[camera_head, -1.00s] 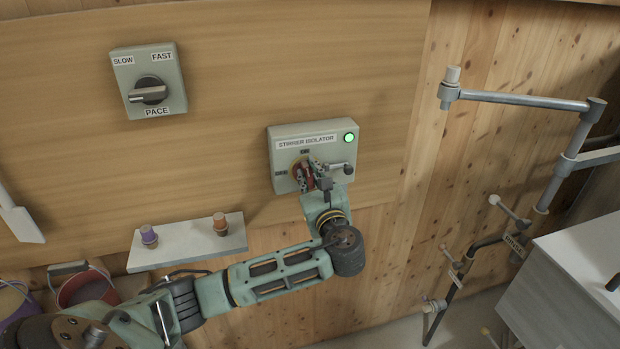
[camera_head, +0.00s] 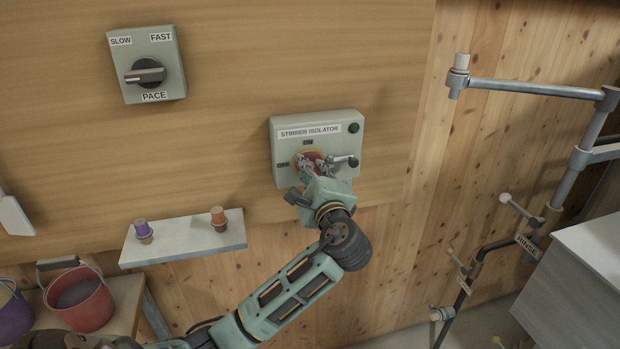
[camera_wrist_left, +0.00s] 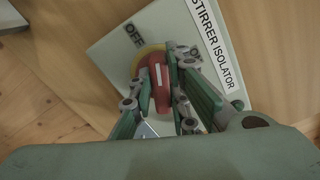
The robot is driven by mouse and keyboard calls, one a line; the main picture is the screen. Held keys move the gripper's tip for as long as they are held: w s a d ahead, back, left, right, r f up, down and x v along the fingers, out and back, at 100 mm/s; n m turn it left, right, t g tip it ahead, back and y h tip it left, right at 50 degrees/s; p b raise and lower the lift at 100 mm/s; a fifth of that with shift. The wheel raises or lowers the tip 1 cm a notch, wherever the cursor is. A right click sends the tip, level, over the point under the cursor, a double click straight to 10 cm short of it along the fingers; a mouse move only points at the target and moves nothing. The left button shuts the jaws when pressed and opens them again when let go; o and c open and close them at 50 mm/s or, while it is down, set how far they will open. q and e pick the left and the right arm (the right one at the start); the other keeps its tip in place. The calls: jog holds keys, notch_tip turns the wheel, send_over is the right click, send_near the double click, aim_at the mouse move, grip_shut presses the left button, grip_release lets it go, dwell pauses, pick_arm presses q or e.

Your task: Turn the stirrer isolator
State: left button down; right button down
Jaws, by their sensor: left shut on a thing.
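The stirrer isolator (camera_head: 350,143) is a pale grey-green box on the wooden wall, with ON and OFF marks and a dark lamp (camera_head: 354,128). Its red knob sits on a yellow disc and is largely hidden by my gripper in the head view. In the left wrist view the red knob (camera_wrist_left: 159,84) shows between the fingers, its upper end leaning towards the OFF mark. The exact angle is hard to tell. My left gripper (camera_head: 314,163) is shut on the red knob, fingers on both sides. My right gripper is out of view.
A pace switch (camera_head: 148,65) is at upper left. A white shelf (camera_head: 185,240) with two small capped items is below. Pipes (camera_head: 530,88) and a pale cabinet (camera_head: 580,265) stand at right.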

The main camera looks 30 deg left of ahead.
pick_arm(q)
jog(key=n+b, duration=0.1)
jog(key=n, duration=0.1)
jog(key=n+b, duration=0.2)
jog(key=shift+f+n, duration=0.4)
dwell(0.4)
jog(key=c, duration=1.7)
grip_release()
jog(key=shift+r, duration=0.15)
jog(key=v, duration=1.2)
jog(key=shift+s, duration=0.1)
